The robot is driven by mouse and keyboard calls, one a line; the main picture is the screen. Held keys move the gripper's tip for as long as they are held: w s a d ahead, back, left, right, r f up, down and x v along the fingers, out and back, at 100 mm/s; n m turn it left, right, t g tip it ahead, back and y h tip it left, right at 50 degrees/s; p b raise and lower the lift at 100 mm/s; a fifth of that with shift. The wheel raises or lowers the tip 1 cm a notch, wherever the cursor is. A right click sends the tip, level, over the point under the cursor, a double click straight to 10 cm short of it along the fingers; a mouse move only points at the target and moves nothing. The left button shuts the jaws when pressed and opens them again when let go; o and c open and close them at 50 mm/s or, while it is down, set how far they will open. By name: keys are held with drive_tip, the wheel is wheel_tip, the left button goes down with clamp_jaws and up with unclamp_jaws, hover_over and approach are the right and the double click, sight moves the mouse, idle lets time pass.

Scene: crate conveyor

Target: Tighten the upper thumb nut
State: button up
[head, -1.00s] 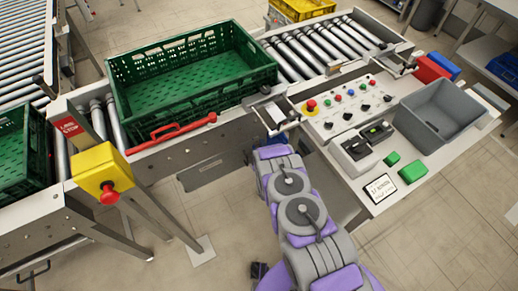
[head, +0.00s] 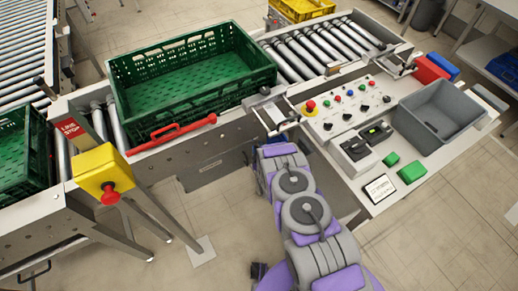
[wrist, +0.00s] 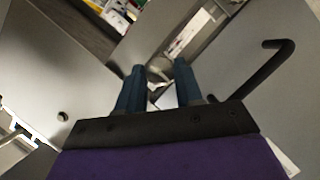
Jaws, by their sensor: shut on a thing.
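My gripper (wrist: 159,83) shows in the wrist view, its two blue fingers pointing away from the camera between grey metal plates. They are shut on a small part between their tips, taken to be the thumb nut; its shape is dim and mostly hidden. Whether it is the upper one cannot be seen. In the head view my purple and grey arm reaches to the conveyor's side, and the gripper and nut are hidden there.
A black bent handle (wrist: 275,75) is right of the fingers. A green crate (head: 192,103) with a red bar (head: 172,134) beside it stands on the conveyor. A yellow stop box (head: 101,172) is at left. A control panel (head: 330,133) and grey bin (head: 437,118) are at right.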

drive_tip(key=m+g+y, duration=0.1)
drive_tip(key=m, duration=0.2)
drive_tip(key=shift+d+g+p, duration=0.15)
drive_tip(key=shift+g+p, duration=0.25)
drive_tip(key=shift+w+d+f+m+g+y+b, duration=0.1)
drive_tip(key=shift+m+g+y+b, duration=0.6)
drive_tip(key=shift+m, duration=0.7)
drive_tip(key=shift+d+m+g+y+b, duration=0.15)
drive_tip(key=shift+m+g+y+b, duration=0.2)
drive_tip(key=shift+m+y+b, duration=0.85)
drive_tip(key=shift+w+d+f+m+g+y+b, duration=0.1)
drive_tip(key=shift+m+g+y+b, duration=0.4)
drive_tip(key=shift+m, duration=1.1)
drive_tip(key=shift+r, duration=0.1)
drive_tip(key=o, duration=0.9)
drive_tip(key=shift+w, duration=0.1)
drive_tip(key=shift+o, duration=0.7)
drive_tip(key=shift+r+y, duration=0.1)
drive_tip(key=shift+y, duration=0.2)
